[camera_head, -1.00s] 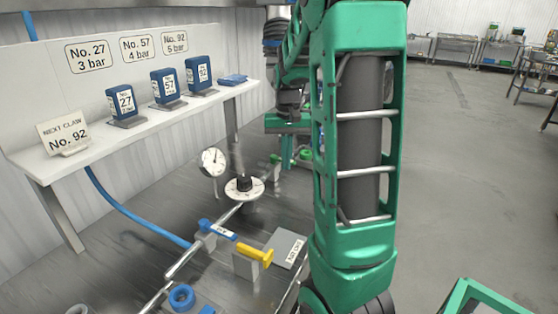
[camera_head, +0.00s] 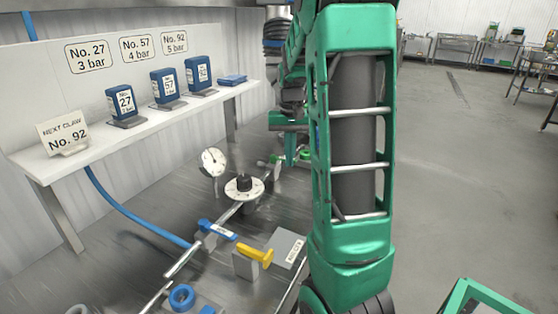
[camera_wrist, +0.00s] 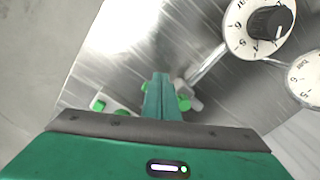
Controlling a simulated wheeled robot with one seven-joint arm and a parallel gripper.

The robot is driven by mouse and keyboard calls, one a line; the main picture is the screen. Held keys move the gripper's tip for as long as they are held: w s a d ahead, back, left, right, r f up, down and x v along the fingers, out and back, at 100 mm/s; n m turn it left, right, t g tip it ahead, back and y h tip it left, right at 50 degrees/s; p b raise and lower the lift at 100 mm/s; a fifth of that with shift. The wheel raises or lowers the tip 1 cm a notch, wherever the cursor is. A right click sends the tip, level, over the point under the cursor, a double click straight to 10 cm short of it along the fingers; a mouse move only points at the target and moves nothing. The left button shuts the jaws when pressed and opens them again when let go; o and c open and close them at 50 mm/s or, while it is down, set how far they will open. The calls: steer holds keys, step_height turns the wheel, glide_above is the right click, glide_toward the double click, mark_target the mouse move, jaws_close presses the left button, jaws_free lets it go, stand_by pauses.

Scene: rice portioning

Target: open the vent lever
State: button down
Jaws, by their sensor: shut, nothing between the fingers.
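My gripper (camera_wrist: 160,76) is shut and empty, its two fingers pressed together and pointing down. In the head view its fingers (camera_head: 290,152) are partly hidden behind my arm. Green valve parts show close around the fingers in the wrist view: a green piece on the right (camera_wrist: 183,103) and another at lower left (camera_wrist: 100,104). They are probably the vent lever and its fittings, but I read no label on them. The fingers cover part of them, and I cannot tell whether they touch. In the head view a green knob (camera_head: 305,154) shows beside the fingers.
A round dial with a black knob (camera_head: 244,186) and a pressure gauge (camera_head: 213,161) stand left of my gripper. A blue lever (camera_head: 217,230) and a yellow lever (camera_head: 256,255) are nearer. A shelf (camera_head: 130,130) holds several numbered blue blocks at left.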

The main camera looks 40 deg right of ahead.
steer(key=shift+w+d, duration=0.2)
steer(key=shift+d, duration=0.35)
steer(key=shift+w+d, duration=0.2)
steer(key=shift+d, duration=0.3)
steer(key=shift+w+d, duration=0.75)
steer(key=shift+d, duration=0.1)
